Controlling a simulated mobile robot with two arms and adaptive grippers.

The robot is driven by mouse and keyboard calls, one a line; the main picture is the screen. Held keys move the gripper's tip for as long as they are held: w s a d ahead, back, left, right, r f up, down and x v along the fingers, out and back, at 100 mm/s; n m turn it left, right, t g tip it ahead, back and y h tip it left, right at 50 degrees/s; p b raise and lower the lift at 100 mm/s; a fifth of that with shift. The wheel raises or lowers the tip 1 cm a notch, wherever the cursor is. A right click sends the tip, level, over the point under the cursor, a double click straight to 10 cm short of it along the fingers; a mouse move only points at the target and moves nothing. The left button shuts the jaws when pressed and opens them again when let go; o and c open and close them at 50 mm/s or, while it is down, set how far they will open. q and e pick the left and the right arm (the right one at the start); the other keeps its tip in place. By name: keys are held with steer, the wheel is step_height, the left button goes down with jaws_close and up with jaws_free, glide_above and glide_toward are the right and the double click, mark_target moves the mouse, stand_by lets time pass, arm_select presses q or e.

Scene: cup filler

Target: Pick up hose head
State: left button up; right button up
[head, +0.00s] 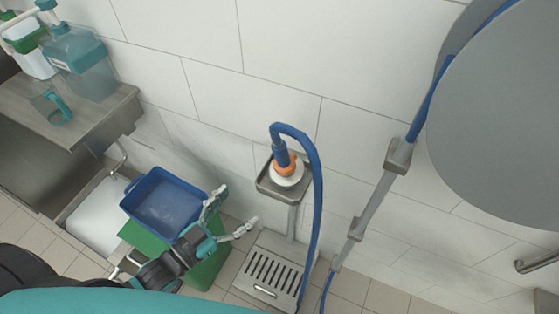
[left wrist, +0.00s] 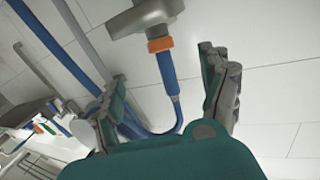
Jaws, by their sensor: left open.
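The hose head, with its blue grip (head: 281,153) and orange ring, sits upright in a grey wall holder (head: 264,187) in the head view. Its blue hose (head: 318,210) arches over the top and hangs down on the right. My left gripper (head: 235,210) is open and empty, below and left of the holder. In the left wrist view the blue grip (left wrist: 167,70) shows in the gap between the fingers of the gripper (left wrist: 162,70), apparently beyond the fingertips and not touched. The part of the hose head inside the holder is hidden. My right gripper is not in view.
A blue bin (head: 163,203) and a green bin (head: 207,266) stand by my left arm. A slotted metal box (head: 268,270) is below the holder. A steel counter (head: 78,118) with bottles is at left. A large grey disc (head: 500,120) is at right.

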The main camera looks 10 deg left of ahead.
mark_target(277, 171)
arm_select(q)
steer(key=x, duration=0.7)
steer(key=p+x, duration=0.1)
steer(key=x, duration=0.2)
steer(key=shift+w+d+r, duration=0.2)
steer(key=shift+w+r, duration=0.1)
steer(key=shift+r, duration=0.1)
steer(key=shift+w+d, duration=0.35)
steer(key=shift+w, duration=0.15)
steer(key=x, duration=0.2)
steer(key=p+x, duration=0.1)
steer(key=x, duration=0.2)
steer(key=shift+w+f, duration=0.2)
steer(key=shift+f, duration=0.05)
steer(key=shift+c, duration=0.8)
steer(key=c, duration=1.4)
steer(key=shift+r, duration=0.1)
jaws_close()
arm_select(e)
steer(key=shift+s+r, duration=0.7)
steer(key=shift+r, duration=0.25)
